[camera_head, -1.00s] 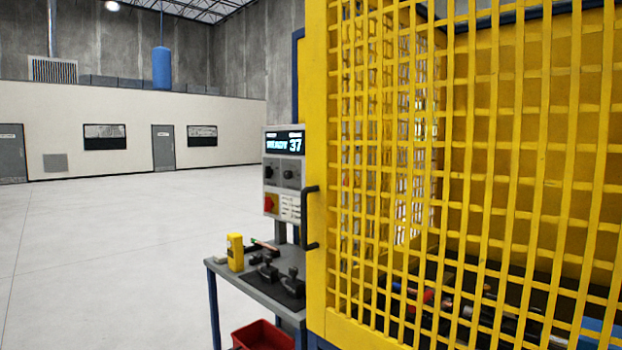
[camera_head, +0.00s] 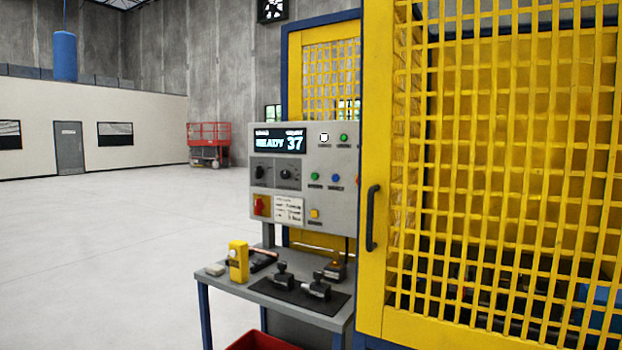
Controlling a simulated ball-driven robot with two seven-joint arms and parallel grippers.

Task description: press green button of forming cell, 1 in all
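The forming cell's grey control panel (camera_head: 303,190) stands left of the yellow mesh cage, facing me at an angle. Its display (camera_head: 280,142) reads READY 37. A green button or lamp (camera_head: 344,138) is at the upper right of the panel. Another green button (camera_head: 315,176) is in the middle row, left of a blue button (camera_head: 335,178). Their labels are too small to read. The panel's right edge is partly hidden behind the yellow door frame. Neither of my grippers is in view.
The yellow mesh door (camera_head: 500,190) with a dark handle (camera_head: 371,217) fills the right side. A small table (camera_head: 240,284) below the panel holds a yellow device (camera_head: 238,261) and black tools. A red bin (camera_head: 262,341) is underneath. The floor at left is clear.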

